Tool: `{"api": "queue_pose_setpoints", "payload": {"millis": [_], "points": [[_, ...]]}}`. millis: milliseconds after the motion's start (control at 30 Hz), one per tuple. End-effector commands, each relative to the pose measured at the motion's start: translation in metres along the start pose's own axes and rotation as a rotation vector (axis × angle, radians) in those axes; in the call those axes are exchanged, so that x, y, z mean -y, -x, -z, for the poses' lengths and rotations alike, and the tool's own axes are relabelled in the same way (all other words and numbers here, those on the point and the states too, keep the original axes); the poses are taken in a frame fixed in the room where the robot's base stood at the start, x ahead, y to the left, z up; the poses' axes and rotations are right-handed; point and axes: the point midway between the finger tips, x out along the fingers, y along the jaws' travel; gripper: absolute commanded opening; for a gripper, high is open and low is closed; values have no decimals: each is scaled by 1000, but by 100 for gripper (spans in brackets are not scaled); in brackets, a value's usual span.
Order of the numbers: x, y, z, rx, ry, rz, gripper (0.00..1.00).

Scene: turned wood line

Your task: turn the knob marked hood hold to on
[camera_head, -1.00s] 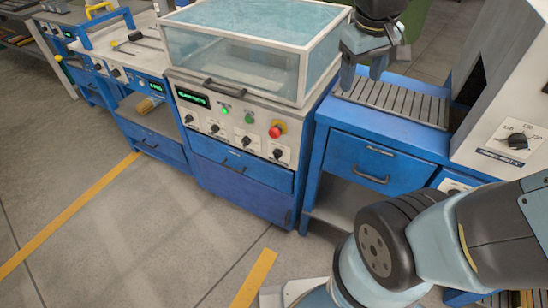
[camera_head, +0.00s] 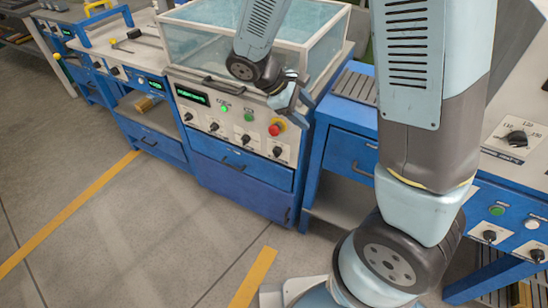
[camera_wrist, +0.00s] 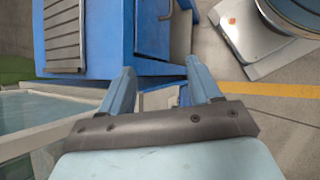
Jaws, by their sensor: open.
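In the head view, a blue cabinet with a clear hood (camera_head: 308,60) has a pale front panel (camera_head: 203,113) with a row of several black knobs. These include a far-left knob (camera_head: 188,118), a second knob (camera_head: 214,127), a third knob (camera_head: 246,140) and a far-right knob (camera_head: 277,152). Their labels are too small to read, so I cannot tell which is hood hold or its setting. My gripper (camera_head: 293,108) is at the panel's upper right, in front of the hood's edge, apart from the knobs. In the wrist view my gripper (camera_wrist: 160,68) is open and empty; no knob shows there.
A red stop button (camera_head: 275,129) and two green buttons sit above the knobs. A dark handle (camera_head: 221,86) juts out below the hood. A blue drawer cabinet (camera_head: 343,152) with a slatted top stands to the right. The floor in front is clear, with yellow lines.

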Motion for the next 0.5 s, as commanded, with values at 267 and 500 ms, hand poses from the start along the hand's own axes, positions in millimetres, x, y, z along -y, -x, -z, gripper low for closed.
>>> {"api": "queue_pose_setpoints", "payload": {"millis": [267, 500], "points": [[22, -20, 56, 144, 232, -157, 63], [44, -37, 101, 262, 423, -309, 63]]}}
